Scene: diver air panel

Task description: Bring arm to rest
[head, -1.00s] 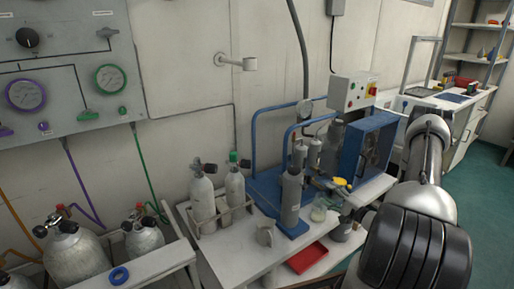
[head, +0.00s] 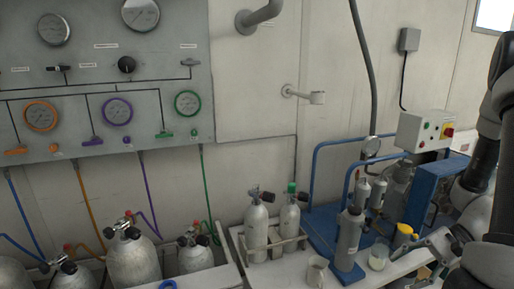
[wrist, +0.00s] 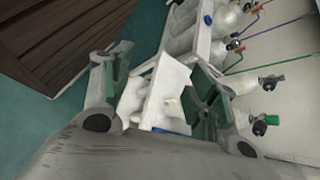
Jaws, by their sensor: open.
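My arm runs down the right edge of the head view, partly cut off by the frame. My gripper (head: 428,256) is beside the right part of the white bench (head: 300,272), near a yellow-topped container (head: 402,236). In the wrist view my gripper (wrist: 160,85) has its two fingers spread wide, with nothing held between them. A white bench surface shows beyond the gap. I cannot tell how far the fingers are from the bench items.
Two grey cylinders (head: 257,224) stand in a rack on the bench. A grey canister (head: 350,238), a jug (head: 317,270) and a blue-framed compressor (head: 422,192) with a control box (head: 424,130) are close by. Gas cylinders (head: 132,255) stand left, below the gauge panel (head: 100,75).

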